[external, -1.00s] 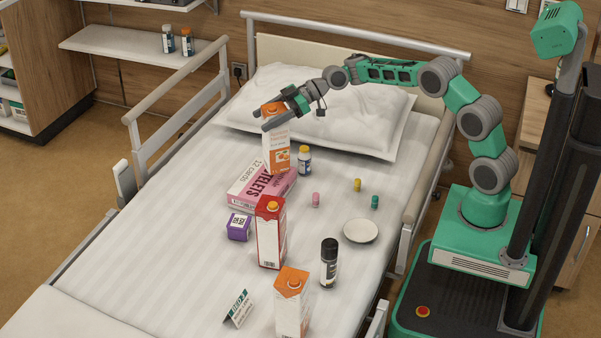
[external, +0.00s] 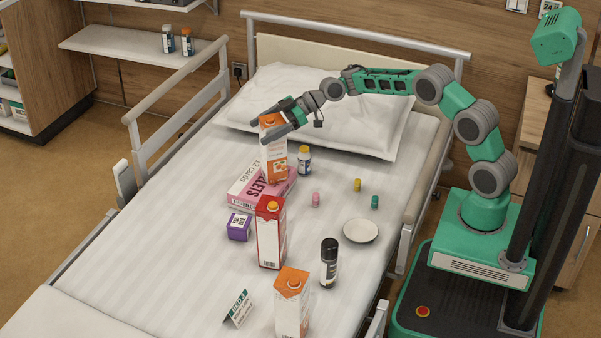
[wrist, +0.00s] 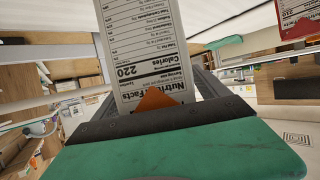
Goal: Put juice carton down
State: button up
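My gripper (external: 259,139) is shut on an orange-and-white juice carton (external: 275,163), with its fingers on either side near the top. The carton is roughly upright over the right side of the pink box (external: 245,191); I cannot tell whether its base touches the box or the bed. In the wrist view, the carton's nutrition panel (wrist: 148,45) is close between the fingers (wrist: 150,105). A red-and-white carton (external: 270,240) and a second orange-and-white carton (external: 292,310) stand on the bed.
A purple box (external: 238,228), a black bottle (external: 329,263), a white dish (external: 361,231), small coloured vials and a folded card (external: 238,309) are on the bed. The pillow (external: 350,115) is behind. The left front is clear.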

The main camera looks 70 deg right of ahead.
aim_at(282, 118)
jog(key=shift+r, duration=0.1)
jog(key=shift+s+d+r, duration=0.1)
jog(key=shift+d+r, duration=0.05)
jog(key=shift+r, duration=0.05)
jog(key=p+v, duration=0.1)
jog(key=v, duration=0.9)
jog(key=shift+s+d+r+p, duration=0.15)
jog(key=shift+s+d+p, duration=0.1)
jog(key=shift+p, duration=0.15)
jog(key=shift+s+d+r, duration=0.1)
jog(key=shift+s+d, duration=0.1)
jog(key=shift+s, duration=0.15)
jog(key=s+a+f+m+g+h, duration=0.1)
jog(key=s+a+m+g+h, duration=0.1)
jog(key=s+a+h, duration=0.3)
jog(key=s+f+m+g+h, duration=0.2)
jog(key=s+f+m, duration=0.1)
jog(key=s, duration=1.1)
jog(key=s+d+f+m+g+h, duration=0.1)
jog(key=s+f+m+g+h, duration=0.1)
jog(key=s, duration=1.3)
notch_tip(282, 118, down, 3)
jog(key=shift+r+m+g+h, duration=0.1)
jog(key=shift+m+g+h, duration=0.2)
jog(key=shift+m+g, duration=0.5)
